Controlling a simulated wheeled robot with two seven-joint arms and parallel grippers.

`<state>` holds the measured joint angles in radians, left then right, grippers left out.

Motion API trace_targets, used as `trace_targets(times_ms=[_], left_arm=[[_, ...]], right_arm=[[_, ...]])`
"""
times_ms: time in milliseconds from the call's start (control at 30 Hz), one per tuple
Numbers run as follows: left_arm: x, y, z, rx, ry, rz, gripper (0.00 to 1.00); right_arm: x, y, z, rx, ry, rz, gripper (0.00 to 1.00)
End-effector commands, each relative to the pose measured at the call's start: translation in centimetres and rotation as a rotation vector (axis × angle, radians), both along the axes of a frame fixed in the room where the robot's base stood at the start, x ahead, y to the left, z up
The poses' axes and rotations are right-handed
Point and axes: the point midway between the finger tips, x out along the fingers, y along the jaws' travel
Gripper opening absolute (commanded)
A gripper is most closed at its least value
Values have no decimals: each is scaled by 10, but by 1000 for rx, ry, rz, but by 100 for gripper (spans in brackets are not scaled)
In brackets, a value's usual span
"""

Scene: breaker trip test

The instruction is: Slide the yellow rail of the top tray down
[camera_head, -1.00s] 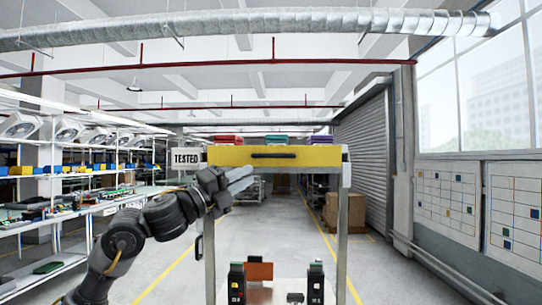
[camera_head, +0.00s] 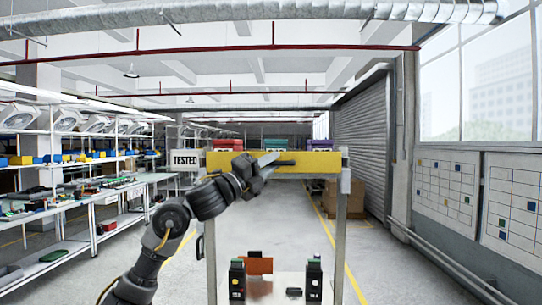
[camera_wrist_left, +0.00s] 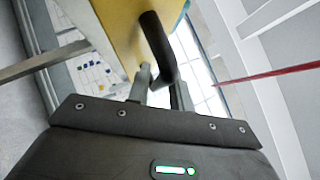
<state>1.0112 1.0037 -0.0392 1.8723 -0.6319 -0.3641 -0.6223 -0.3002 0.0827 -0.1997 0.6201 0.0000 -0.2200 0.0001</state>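The yellow rail (camera_head: 325,164) of the top tray spans the top of a grey frame in the head view. Its black bar handle (camera_head: 287,162) is partly hidden by my left gripper (camera_head: 270,160), which is at the rail's front from the left. In the left wrist view, the yellow rail (camera_wrist_left: 108,22) and black handle (camera_wrist_left: 152,32) are close up. The two grey fingers of my left gripper (camera_wrist_left: 162,88) stand on either side of the handle's bar; whether they press on it is unclear. My right gripper is out of view.
A "TESTED" sign (camera_head: 185,160) is at the rail's left end. Red (camera_head: 228,144), teal (camera_head: 276,143) and purple (camera_head: 319,145) items show above the rail. Below, black breakers (camera_head: 237,281) (camera_head: 314,280) and an orange-brown block (camera_head: 260,265) stand on a pale surface. The frame's posts (camera_head: 341,240) flank open space.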

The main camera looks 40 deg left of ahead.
Motion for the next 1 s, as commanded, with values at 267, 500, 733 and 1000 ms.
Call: trace_targets(times_ms=[267,500,733,1000], left_arm=[[4,-1,0,1,1,1,22],[4,-1,1,0,1,0,0],[4,-1,0,1,2,1,0],[4,-1,-25,1,3,2,0]], right_arm=[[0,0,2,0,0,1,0],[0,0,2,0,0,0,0],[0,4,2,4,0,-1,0],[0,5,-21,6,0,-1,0]])
